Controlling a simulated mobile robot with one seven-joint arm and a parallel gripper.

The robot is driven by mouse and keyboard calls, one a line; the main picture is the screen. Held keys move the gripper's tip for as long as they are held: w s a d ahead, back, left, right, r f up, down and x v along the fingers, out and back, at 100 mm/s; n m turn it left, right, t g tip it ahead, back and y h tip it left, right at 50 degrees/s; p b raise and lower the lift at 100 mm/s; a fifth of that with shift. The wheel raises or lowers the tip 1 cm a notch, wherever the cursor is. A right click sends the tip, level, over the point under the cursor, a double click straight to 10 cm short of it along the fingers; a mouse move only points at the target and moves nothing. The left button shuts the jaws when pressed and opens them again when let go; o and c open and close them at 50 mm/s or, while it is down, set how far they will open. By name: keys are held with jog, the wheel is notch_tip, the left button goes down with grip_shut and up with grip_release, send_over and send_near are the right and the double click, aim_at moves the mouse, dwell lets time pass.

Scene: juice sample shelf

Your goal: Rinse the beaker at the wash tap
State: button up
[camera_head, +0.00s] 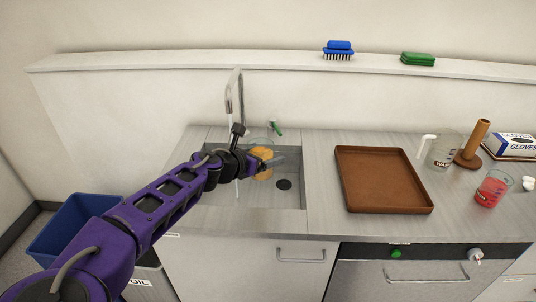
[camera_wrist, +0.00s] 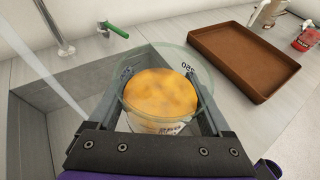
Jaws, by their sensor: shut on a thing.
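The glass beaker (camera_head: 262,153) holds something orange-yellow and is over the sink (camera_head: 290,196). It also shows in the wrist view (camera_wrist: 160,97), with a clear rim and dark marks on its side. My gripper (camera_head: 268,161) is shut on the beaker, one finger on each side of it, as the wrist view (camera_wrist: 158,74) shows. The metal wash tap (camera_head: 238,92) stands behind the sink, and a pale stream runs down from it, to the left of the beaker in the wrist view. A green lever (camera_head: 275,127) is beside the tap.
A brown tray (camera_head: 387,209) lies on the counter right of the sink. Further right are a wash bottle (camera_head: 444,150), a wooden peg stand (camera_head: 476,140), a beaker of red liquid (camera_head: 492,189) and a glove box (camera_head: 511,144). A blue bin (camera_head: 70,232) is on the floor at left.

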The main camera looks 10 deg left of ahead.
jog(key=w+a, duration=0.1)
jog(key=w+a+b, duration=0.1)
jog(key=w+a, duration=0.1)
jog(key=shift+w+a, duration=0.1)
jog(key=shift+a, duration=0.15)
jog(key=shift+a, duration=0.1)
dwell(0.5)
jog(key=w+a+p, duration=0.1)
jog(key=w+a, duration=0.4)
jog(key=a, duration=0.1)
jog(key=shift+w, duration=0.25)
jog(key=shift+s, duration=0.1)
dwell(1.1)
jog(key=s+d, duration=0.7)
jog(key=d, duration=0.1)
jog(key=shift+s+d, duration=0.15)
jog(key=shift+d, duration=0.05)
